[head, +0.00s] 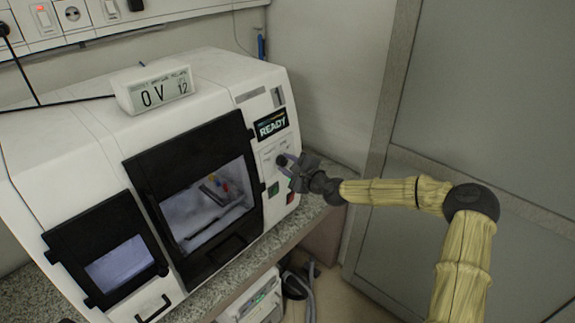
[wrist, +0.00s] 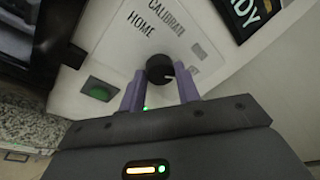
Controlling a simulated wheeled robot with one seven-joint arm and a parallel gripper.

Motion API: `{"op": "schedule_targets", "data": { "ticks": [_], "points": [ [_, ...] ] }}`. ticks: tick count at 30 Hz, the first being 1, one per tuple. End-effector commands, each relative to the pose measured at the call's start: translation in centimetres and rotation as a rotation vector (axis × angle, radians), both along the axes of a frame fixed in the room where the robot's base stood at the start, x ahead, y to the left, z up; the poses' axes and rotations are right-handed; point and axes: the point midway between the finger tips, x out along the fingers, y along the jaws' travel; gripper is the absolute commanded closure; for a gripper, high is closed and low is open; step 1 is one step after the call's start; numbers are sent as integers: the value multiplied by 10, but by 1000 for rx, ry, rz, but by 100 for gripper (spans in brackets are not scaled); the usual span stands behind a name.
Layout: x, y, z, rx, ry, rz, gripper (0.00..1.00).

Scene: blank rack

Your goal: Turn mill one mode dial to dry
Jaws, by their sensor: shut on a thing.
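The mill (head: 85,150) is a white machine with dark windows, and its screen (head: 271,124) reads READY. Its mode dial is a round black knob (wrist: 160,68) on the right front panel, showing also in the head view (head: 281,160). A pale mark on the knob points right and slightly down in the wrist view. The labels CALIBRATE, partly cut off, and HOME are readable beside it; I see no readable dry label. My gripper (head: 287,165) has its two purple fingers on either side of the knob, shut on it, as the wrist view (wrist: 160,88) shows.
A green button (wrist: 99,89) sits close to the left finger in the wrist view. A small display box (head: 155,88) stands on top of the mill. A wall (head: 335,75) and grey cabinet doors (head: 485,95) are at the right. The counter edge runs below the mill.

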Motion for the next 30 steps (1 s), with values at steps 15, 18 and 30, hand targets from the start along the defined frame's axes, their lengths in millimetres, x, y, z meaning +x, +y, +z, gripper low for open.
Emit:
{"op": "schedule_targets", "data": {
  "ticks": [15,18,30],
  "points": [
    [-3,-3,0,0,0,0,46],
    [-8,-9,1,0,-1,0,46],
    [-58,-54,10,-1,0,-3,46]
  ]
}}
